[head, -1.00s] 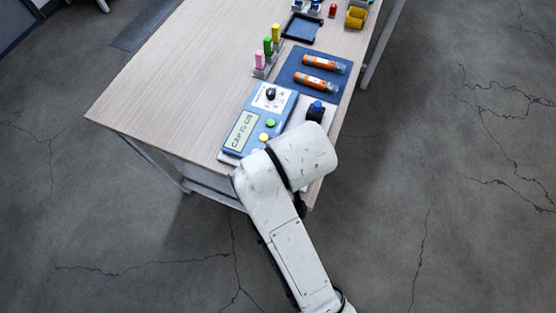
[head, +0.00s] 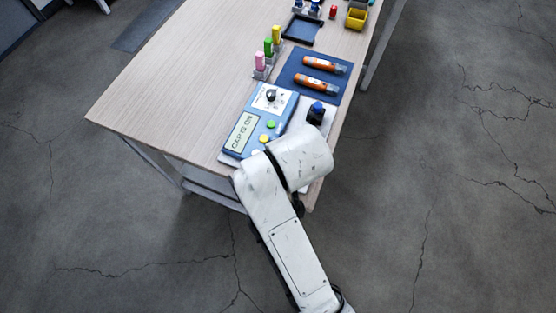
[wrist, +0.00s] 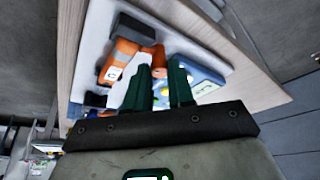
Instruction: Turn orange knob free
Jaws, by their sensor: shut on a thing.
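The orange knob (wrist: 158,58) shows in the wrist view as a small orange part beside a larger orange body (wrist: 119,61) on a pale plate. My gripper (wrist: 160,76) has its two dark green fingers closed on the knob, which they partly hide. In the head view my white arm covers the gripper and the knob. The blue panel (head: 282,117) has a display that reads CAP IS ON, a black dial, and green and yellow buttons. It also shows beside the fingers in the wrist view (wrist: 208,76).
A blue mat (head: 318,76) holds two orange cylinders. Pink, green and yellow sticks (head: 268,48) stand behind the panel. The table's left side (head: 170,80) is clear.

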